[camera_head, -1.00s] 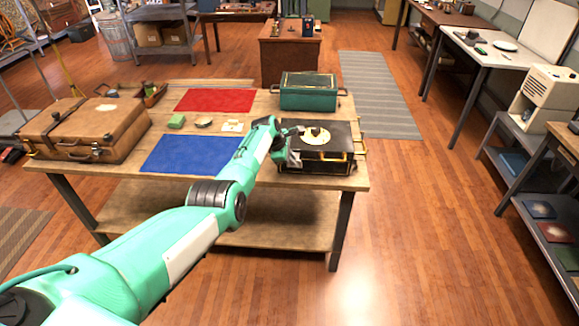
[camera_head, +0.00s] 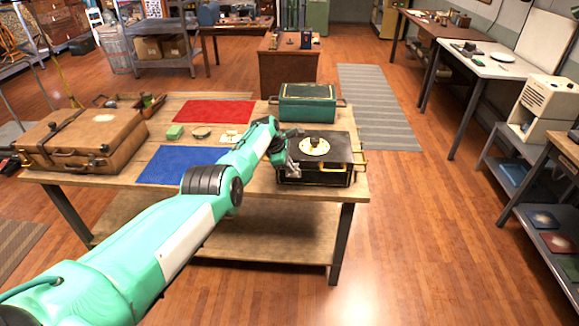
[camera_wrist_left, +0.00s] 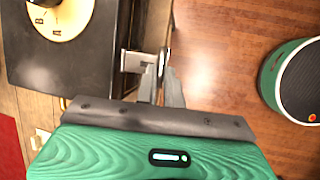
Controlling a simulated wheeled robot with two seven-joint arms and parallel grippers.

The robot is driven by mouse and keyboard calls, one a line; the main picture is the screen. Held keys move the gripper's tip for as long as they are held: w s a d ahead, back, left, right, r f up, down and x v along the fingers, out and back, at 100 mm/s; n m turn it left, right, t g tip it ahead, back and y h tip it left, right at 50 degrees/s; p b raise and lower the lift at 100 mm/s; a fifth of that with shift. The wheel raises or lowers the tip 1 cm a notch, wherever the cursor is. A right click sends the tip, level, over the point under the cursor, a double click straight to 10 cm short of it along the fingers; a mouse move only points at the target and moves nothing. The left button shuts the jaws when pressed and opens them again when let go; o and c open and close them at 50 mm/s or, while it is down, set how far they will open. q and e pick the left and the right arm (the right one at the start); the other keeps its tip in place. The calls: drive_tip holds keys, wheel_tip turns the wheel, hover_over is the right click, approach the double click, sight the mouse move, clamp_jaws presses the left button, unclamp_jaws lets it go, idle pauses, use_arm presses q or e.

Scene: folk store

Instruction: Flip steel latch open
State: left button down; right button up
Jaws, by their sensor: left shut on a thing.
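A black box (camera_head: 340,178) with a round cream dial (camera_head: 314,147) on its lid stands at the right end of the wooden table. The left wrist view shows the box top (camera_wrist_left: 70,62) and a small steel latch (camera_wrist_left: 133,62) sticking out from its edge. My left gripper (camera_wrist_left: 164,66) is shut on the outer end of the steel latch, its narrow fingers close together. In the head view my left gripper (camera_head: 292,170) is at the box's front left corner, and the arm hides part of the box. The latch's exact angle is hard to tell. My right gripper is not in view.
A green case (camera_head: 307,105) stands behind the box. A brown suitcase (camera_head: 82,140) lies at the table's left end. A blue mat (camera_head: 168,165) and a red mat (camera_head: 212,111) lie between. Open wooden floor (camera_head: 430,230) is on the right.

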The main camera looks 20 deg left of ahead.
use_arm(q)
drive_tip(key=c, duration=1.5)
unclamp_jaws()
drive_tip(key=shift+w+a, duration=0.1)
drive_tip(key=p+v, duration=0.2)
drive_tip(key=v, duration=1.1)
drive_tip(key=shift+a+r+p, duration=0.15)
drive_tip(key=shift+r+p, duration=0.15)
